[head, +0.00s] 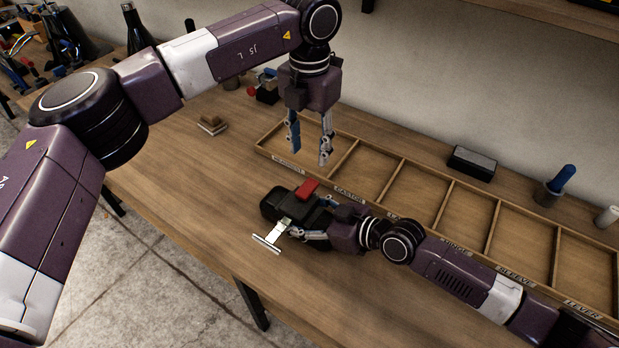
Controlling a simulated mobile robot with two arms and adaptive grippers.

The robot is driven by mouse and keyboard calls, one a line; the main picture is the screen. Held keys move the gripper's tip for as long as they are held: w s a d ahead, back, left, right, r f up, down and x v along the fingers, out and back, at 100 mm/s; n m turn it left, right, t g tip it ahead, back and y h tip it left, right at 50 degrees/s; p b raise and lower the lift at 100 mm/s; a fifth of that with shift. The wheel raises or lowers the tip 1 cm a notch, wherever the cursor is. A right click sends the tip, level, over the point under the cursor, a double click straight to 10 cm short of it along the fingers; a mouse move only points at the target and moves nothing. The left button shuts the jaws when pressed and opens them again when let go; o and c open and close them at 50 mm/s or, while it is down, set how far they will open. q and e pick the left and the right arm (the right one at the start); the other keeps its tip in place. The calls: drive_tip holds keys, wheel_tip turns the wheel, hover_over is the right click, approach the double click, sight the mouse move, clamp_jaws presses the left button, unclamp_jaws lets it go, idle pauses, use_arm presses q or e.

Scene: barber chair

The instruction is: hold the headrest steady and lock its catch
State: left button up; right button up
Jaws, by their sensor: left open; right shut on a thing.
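The black headrest (272,204) lies on the wooden workbench, with a flat metal T-shaped bracket (268,243) sticking out toward the front. A red catch (308,188) stands up on its top; I cannot tell whether it is locked. My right gripper (316,219) comes in from the right and is shut on the headrest, hiding part of its right side. My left gripper (309,148) is open and empty, pointing down above and behind the headrest, apart from the catch.
A wooden tray (398,187) with several labelled compartments lies behind my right arm. A black block (472,163) and a cup with a blue-handled tool (553,187) stand at the back right. A small wooden block (212,124) lies at left. The bench front is clear.

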sight(309, 185)
use_arm(q)
wheel_tip(309, 185, down, 10)
drive_tip(key=shift+f, duration=0.1)
idle(0.4)
clamp_jaws()
